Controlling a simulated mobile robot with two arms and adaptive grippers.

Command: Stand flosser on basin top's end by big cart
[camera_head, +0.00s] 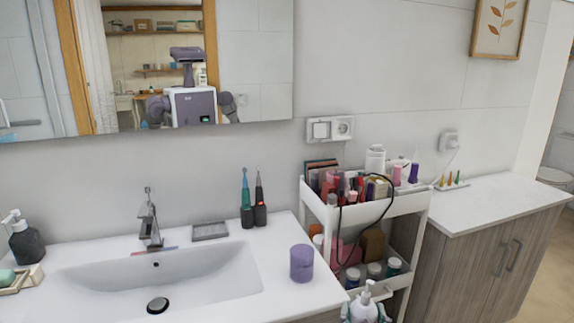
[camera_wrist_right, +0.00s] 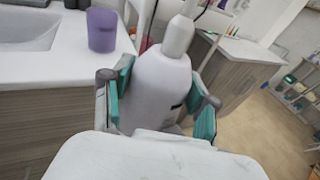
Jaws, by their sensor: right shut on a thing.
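The flosser, which I take to be the white bottle-shaped thing with a narrow neck (camera_wrist_right: 158,88), is between the teal pads of my right gripper (camera_wrist_right: 163,95), which is shut on it. In the head view it shows at the bottom edge (camera_head: 366,296), in front of the cart and right of the basin top (camera_head: 285,235). Its lower part is hidden. The basin top's right end, by the cart, holds a purple cup (camera_head: 302,262); the cup also shows in the wrist view (camera_wrist_right: 101,32). The big white cart (camera_head: 403,208) stands right of the basin top. My left gripper is out of view.
Two dark-based electric brushes (camera_head: 260,212) and a grey soap dish (camera_head: 210,231) stand at the back of the basin top. The counter around the purple cup is bare. The cart is crowded with bottles, and a black cable (camera_head: 338,238) hangs over its side.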

